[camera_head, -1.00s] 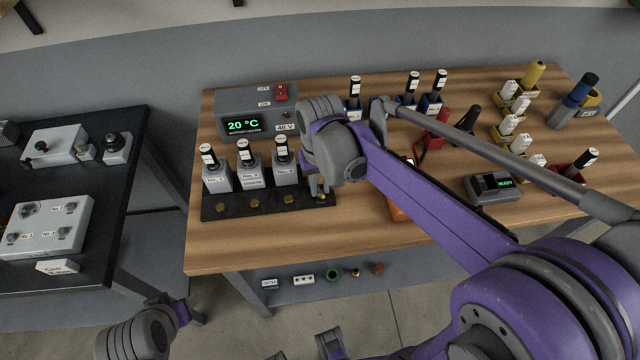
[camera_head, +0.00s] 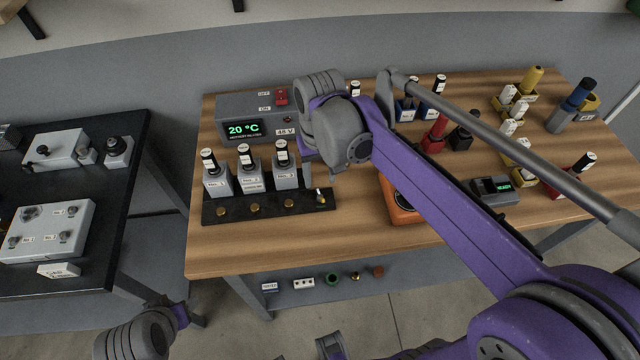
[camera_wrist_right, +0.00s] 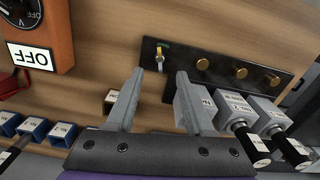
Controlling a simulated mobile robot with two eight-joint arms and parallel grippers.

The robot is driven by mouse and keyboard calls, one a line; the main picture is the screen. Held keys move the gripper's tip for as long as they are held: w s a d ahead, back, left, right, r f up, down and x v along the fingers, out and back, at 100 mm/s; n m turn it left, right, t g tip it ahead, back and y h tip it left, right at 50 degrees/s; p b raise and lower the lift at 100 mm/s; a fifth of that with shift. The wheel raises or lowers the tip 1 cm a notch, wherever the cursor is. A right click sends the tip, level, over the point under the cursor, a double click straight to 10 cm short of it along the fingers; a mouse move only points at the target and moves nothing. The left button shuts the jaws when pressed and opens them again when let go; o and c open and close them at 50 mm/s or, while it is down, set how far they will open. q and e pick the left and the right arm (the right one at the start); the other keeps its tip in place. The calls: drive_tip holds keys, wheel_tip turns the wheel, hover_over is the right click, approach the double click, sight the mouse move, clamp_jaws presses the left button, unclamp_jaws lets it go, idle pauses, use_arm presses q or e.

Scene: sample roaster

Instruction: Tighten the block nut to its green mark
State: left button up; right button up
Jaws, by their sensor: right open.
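The block nut appears to be the small fitting with green and yellow marks (camera_wrist_right: 160,55) at the end of the black heater bar (camera_wrist_right: 220,66) in the right wrist view. In the head view it is the small pale piece (camera_head: 320,195) at the bar's right end. Its exact angle against the green mark is too small to read. My right gripper (camera_wrist_right: 154,75) is open and empty. Its fingers point towards the nut, which lies just beyond the fingertips, apart from them. In the head view my wrist hides most of this gripper. My left arm (camera_head: 150,330) shows at the bottom left, its jaws unclear.
Grey labelled blocks (camera_head: 250,176) with black-capped sticks stand on the bar beside the right fingers. A heater unit (camera_head: 242,130) reading 20 °C stands behind them. An orange meter (camera_wrist_right: 40,30) is close by. Brass knobs (camera_wrist_right: 202,64) line the bar's front.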

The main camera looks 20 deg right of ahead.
sight(293, 203)
drive_tip(key=shift+r, duration=2.35)
drive_tip(key=c, duration=0.4)
drive_tip(key=n, duration=0.3)
drive_tip(key=shift+a+f+y, duration=0.1)
drive_tip(key=shift+f+y, duration=0.05)
drive_tip(key=shift+y, duration=0.15)
clamp_jaws()
drive_tip(key=a+f+n+y, duration=0.1)
drive_tip(key=f+n, duration=0.2)
drive_tip(key=n, duration=0.2)
drive_tip(key=w+a+f+n+y, duration=0.1)
drive_tip(key=a+f+n, duration=0.1)
drive_tip(key=f+n, duration=0.2)
drive_tip(key=a+f+n+y+b, duration=0.1)
drive_tip(key=a+f+n, duration=0.1)
drive_tip(key=n, duration=0.5)
drive_tip(key=shift+w+f+n, duration=0.15)
drive_tip(key=shift+f+n, duration=0.25)
drive_tip(key=shift+f, duration=0.3)
drive_tip(key=shift+d+r, duration=0.2)
drive_tip(key=shift+d, duration=1.9)
